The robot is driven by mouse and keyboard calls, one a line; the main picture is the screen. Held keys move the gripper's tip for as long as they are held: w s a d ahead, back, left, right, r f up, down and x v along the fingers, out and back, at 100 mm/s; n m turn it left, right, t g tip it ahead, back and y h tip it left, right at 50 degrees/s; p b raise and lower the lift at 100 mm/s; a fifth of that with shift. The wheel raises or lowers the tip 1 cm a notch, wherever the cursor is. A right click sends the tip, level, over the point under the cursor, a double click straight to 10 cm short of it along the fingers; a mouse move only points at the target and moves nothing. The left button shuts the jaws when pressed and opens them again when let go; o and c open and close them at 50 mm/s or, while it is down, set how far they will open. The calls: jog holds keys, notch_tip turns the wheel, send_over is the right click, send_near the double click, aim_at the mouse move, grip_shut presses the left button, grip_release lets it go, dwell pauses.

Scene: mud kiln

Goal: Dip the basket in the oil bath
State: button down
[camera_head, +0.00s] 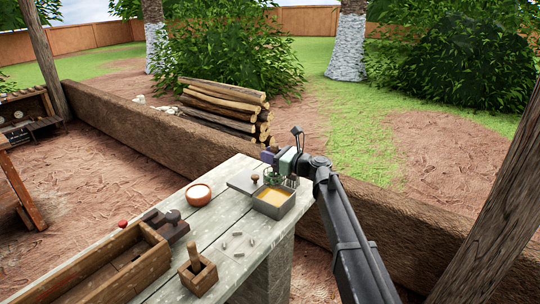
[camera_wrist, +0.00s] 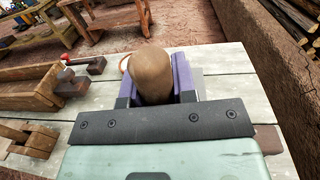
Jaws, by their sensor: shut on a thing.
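The oil bath (camera_head: 284,210) is a grey rectangular pan with yellow-orange oil, on the right end of the table in the head view. My gripper (camera_head: 273,160) is above the back of the bath. In the wrist view my gripper (camera_wrist: 155,88) has its purple fingers shut on a rounded brown wooden handle (camera_wrist: 152,72), apparently the basket's. In the head view a small dark barred shape, likely the basket (camera_head: 291,182), shows just below the gripper at the bath's back right. My gripper partly hides it. I cannot tell whether it touches the oil.
A dark flat plate with a brown knob (camera_head: 255,180) lies left of the bath. A clay bowl (camera_head: 199,194), a wooden block holder (camera_head: 198,275) and a long wooden box (camera_head: 110,270) share the table (camera_head: 235,225). A low mud wall (camera_head: 150,125) runs behind.

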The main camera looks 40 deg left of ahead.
aim_at(270, 178)
notch_tip(270, 178, down, 10)
jog(key=b, duration=0.8)
jog(key=shift+r+b, duration=0.2)
jog(key=shift+b, duration=0.2)
jog(key=shift+r, duration=0.25)
dwell(1.5)
notch_tip(270, 178, up, 8)
jog(key=p, duration=0.9)
jog(key=shift+r, duration=0.25)
dwell(0.7)
notch_tip(270, 178, up, 3)
jog(key=p, duration=0.3)
jog(key=shift+r, duration=0.15)
